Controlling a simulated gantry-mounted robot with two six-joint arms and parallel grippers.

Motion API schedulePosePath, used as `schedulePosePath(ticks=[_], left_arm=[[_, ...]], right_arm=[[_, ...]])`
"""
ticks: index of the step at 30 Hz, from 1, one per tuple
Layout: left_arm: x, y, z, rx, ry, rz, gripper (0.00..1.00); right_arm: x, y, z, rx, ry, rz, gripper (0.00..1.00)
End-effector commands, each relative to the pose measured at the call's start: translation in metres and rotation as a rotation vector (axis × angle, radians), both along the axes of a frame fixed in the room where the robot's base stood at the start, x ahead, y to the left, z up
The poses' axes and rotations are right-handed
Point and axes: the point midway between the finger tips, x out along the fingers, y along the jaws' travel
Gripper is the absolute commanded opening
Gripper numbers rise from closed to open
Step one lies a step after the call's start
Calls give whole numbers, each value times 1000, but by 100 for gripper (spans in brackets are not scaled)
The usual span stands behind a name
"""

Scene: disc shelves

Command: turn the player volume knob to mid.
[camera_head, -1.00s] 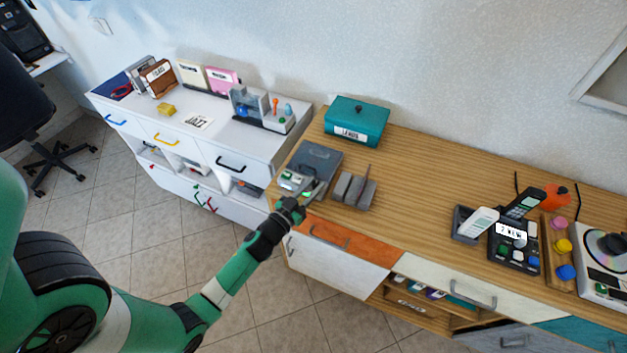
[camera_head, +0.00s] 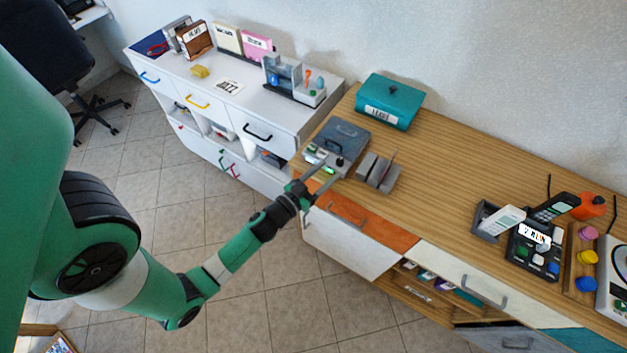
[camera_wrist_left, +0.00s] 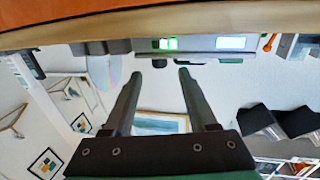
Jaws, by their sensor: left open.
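The player (camera_head: 341,137) is a dark grey box with a lighter control panel in front, near the left end of the wooden counter. A small dark knob (camera_head: 340,160) shows on the right of its panel; its setting is too small to read. A green light glows on the panel. My left gripper (camera_head: 325,174) is open and empty at the panel's front edge; contact cannot be told. In the left wrist view the two fingers (camera_wrist_left: 172,68) stand apart, pointing at the panel with its green display (camera_wrist_left: 165,43) and white label (camera_wrist_left: 231,42). My right gripper is not in view.
Grey slotted blocks (camera_head: 378,173) stand just right of the player. A teal box (camera_head: 389,101) is behind. A phone and button pad (camera_head: 535,250) are farther right. The counter's middle is clear.

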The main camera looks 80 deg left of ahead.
Motion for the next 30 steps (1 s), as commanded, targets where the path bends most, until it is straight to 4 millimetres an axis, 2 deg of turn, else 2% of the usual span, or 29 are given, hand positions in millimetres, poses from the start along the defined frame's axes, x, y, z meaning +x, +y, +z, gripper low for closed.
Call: schedulePosePath(ticks=[1,6,10,30], left_arm=[[-12,-7,0,-2,3,2,58],[-44,-25,0,-2,3,2,58],[-56,-32,1,-1,1,1,58],[-56,-38,1,1,0,-12,58]], right_arm=[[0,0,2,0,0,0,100],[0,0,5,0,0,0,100],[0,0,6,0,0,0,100],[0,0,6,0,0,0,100]])
